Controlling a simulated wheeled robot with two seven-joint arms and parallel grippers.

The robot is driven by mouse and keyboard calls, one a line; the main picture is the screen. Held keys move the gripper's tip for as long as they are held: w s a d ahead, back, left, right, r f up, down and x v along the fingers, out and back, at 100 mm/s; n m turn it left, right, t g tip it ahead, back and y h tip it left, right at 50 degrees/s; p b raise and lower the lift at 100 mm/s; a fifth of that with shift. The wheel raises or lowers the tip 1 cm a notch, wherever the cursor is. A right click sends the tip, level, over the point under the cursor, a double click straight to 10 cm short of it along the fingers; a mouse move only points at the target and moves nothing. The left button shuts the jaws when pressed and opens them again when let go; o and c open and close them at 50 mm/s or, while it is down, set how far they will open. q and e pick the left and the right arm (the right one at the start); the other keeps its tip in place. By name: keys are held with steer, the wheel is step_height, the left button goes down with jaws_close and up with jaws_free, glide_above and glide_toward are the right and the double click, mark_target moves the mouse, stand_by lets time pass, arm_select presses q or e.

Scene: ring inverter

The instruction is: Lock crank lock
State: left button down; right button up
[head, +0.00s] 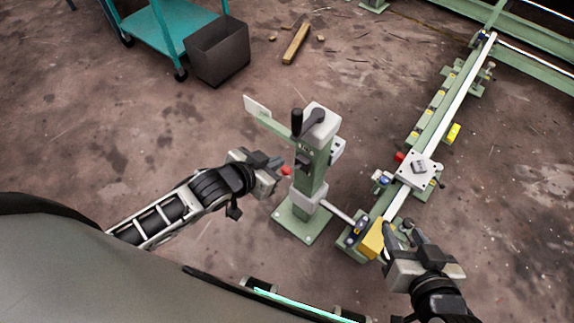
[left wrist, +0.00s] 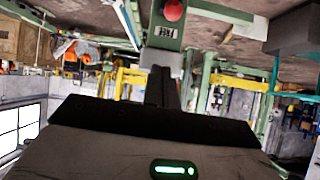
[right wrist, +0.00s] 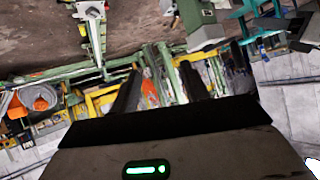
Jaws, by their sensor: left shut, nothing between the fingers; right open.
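A green post (head: 312,178) stands upright on a square base plate, with a grey head on top. A crank with a black handle (head: 297,122) sits on the head. A red knob (head: 286,170) sticks out low on the post's left side; it also shows at the top of the left wrist view (left wrist: 173,10). I cannot tell which part is the crank lock. My left gripper (head: 277,162) is shut and empty, just left of the post and close to the red knob; contact is unclear. My right gripper (head: 408,236) is open and empty, beside a yellow block (head: 372,239) at the rail's near end.
A long green rail (head: 443,120) with a grey carriage plate (head: 419,168) runs away to the upper right. A dark bin (head: 218,52) and teal cart (head: 150,30) stand at the upper left. A wooden block (head: 296,43) lies on the floor.

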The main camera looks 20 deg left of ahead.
mark_target(287, 168)
arm_select(q)
steer(key=shift+w+a, duration=0.15)
steer(key=shift+w, duration=0.05)
arm_select(e)
steer(key=shift+s, duration=0.1)
arm_select(q)
steer(key=b+x, duration=0.3)
steer(key=x, duration=0.7)
steer(key=shift+w+f, duration=0.2)
steer(key=shift+f, duration=0.05)
steer(key=shift+s+a+f, duration=0.25)
steer(key=shift+s+f, duration=0.05)
steer(key=shift+s, duration=0.25)
steer(key=shift+s+a+f, duration=0.2)
steer(key=shift+s+f, duration=0.1)
steer(key=shift+s, duration=0.3)
steer(key=shift+s+a+f, duration=0.25)
steer(key=shift+s+f, duration=0.15)
steer(key=shift+s, duration=0.1)
arm_select(e)
steer(key=shift+f, duration=0.55)
arm_select(q)
steer(key=shift+f, duration=0.1)
arm_select(e)
steer(key=shift+a+f, duration=0.1)
steer(key=shift+f, duration=0.05)
